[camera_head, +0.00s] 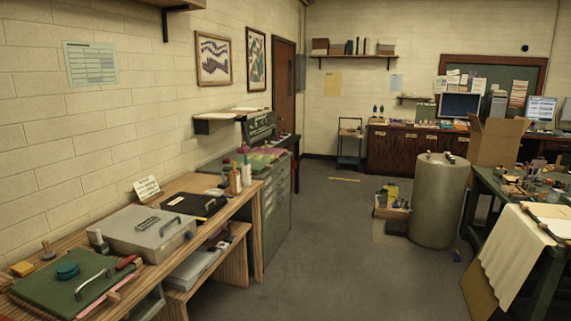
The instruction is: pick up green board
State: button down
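A flat green board (48,289) lies at the near left end of the wooden workbench (215,210), in the lower left corner of the view. A round teal object (67,270) sits on top of it, and a pale curved handle (93,281) is at its right part. A red-handled item (126,262) and pinkish strips lie along its right edge. Another green board (505,75), framed in wood and covered with papers, hangs on the back wall. My gripper is not in view.
A grey metal box (140,236) and a black case (185,206) stand farther along the bench. A grey cylinder (440,205), a small crate (390,208) and a cloth-draped table (515,255) stand to the right. The grey floor (340,260) between is clear.

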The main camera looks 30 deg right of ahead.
aim_at(256, 165)
jog(key=z, duration=0.65)
jog(key=k, duration=1)
jog(key=u, duration=0.05)
jog(key=i, duration=0.9)
jog(key=z, duration=0.05)
